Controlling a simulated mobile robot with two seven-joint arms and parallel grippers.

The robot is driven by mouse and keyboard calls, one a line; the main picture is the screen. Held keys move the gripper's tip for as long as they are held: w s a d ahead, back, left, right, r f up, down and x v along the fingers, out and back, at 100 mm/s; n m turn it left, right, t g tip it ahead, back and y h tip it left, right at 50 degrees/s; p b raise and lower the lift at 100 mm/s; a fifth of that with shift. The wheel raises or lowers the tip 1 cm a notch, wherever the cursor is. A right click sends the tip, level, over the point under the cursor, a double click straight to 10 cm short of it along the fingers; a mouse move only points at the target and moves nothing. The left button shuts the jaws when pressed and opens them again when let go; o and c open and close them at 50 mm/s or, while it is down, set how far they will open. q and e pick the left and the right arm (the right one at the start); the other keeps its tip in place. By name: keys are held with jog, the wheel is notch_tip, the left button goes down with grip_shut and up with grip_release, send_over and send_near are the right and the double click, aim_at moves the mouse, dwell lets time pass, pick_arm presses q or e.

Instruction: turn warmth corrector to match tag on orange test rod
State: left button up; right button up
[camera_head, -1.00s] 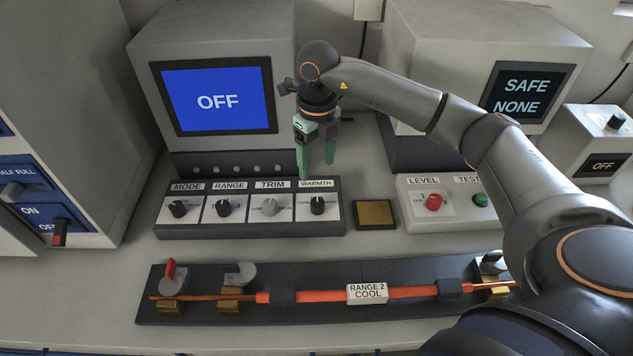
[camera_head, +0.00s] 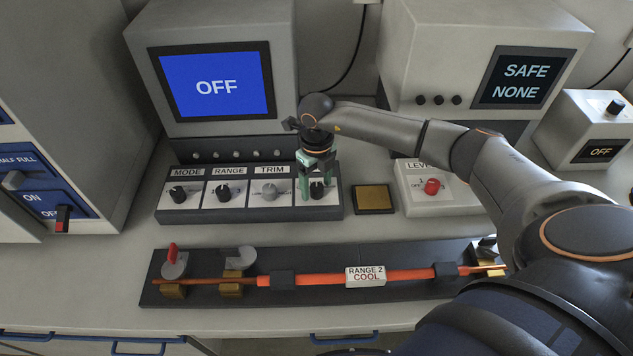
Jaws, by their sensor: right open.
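The warmth knob (camera_head: 317,190) is a black dial at the right end of a control box (camera_head: 250,214), beside the mode, range and trim knobs. My right gripper (camera_head: 314,192) is open, pointing down with its green fingers around or just in front of this knob; I cannot tell if they touch it. The gripper hides the warmth label and part of the scale. The orange test rod (camera_head: 410,275) lies in a dark fixture (camera_head: 330,295) in front. Its white tag (camera_head: 365,276) reads "RANGE 2 COOL". My left gripper is not in view.
A blue screen (camera_head: 216,87) behind reads "OFF". Another screen (camera_head: 521,79) reads "SAFE NONE". A brass-coloured pad (camera_head: 374,198) and a level box with a red knob (camera_head: 432,187) stand right of the control box. My right arm covers the right side.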

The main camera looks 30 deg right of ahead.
jog(key=shift+c, duration=0.4)
grip_shut()
